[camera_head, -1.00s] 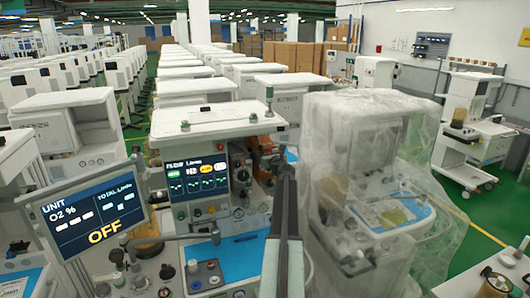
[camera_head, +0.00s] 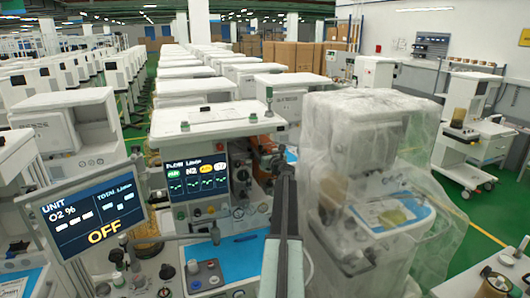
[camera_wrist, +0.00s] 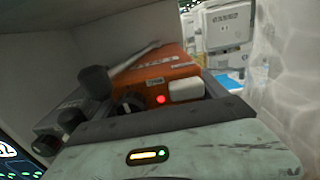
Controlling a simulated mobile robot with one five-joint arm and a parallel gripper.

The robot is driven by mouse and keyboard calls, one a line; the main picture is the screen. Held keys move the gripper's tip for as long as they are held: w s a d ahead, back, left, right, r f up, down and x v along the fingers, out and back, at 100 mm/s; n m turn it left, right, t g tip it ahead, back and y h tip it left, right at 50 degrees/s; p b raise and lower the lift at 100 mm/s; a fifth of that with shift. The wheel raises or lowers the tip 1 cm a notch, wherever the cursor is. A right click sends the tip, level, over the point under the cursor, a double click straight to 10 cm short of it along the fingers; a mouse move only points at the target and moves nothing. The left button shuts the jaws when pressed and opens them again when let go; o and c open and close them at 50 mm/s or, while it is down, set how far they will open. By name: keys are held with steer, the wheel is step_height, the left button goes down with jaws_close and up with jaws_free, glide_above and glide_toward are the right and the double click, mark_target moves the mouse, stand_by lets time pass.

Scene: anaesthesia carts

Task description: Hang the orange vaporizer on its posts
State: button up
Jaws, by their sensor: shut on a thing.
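The orange vaporizer (camera_wrist: 158,74) is in the middle of the wrist view, with a dark dial, a red light and a pale block on its near side. In the head view only a little orange (camera_head: 262,142) shows beside the cart's column. My gripper (camera_head: 272,158) is at the right side of the middle cart and is shut on the orange vaporizer. In the wrist view its pale green body covers the lower part of the vaporizer. The posts and the vaporizer's back are hidden, so I cannot tell whether it touches them.
The middle anaesthesia cart (camera_head: 217,118) has a lit screen (camera_head: 196,176) and a blue worktop (camera_head: 235,258). A plastic-wrapped cart (camera_head: 350,120) stands close on the right. A grey unit with knobs (camera_wrist: 62,120) sits left of the orange vaporizer. A monitor (camera_head: 88,215) stands front left.

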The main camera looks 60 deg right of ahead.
steer(key=shift+f+b, duration=1.2)
steer(key=shift+b, duration=0.05)
steer(key=o, duration=2)
steer(key=shift+s+a, duration=0.1)
steer(key=shift+s, duration=0.05)
steer(key=v, duration=0.7)
steer(key=shift+s+a, duration=0.25)
steer(key=shift+s, duration=0.05)
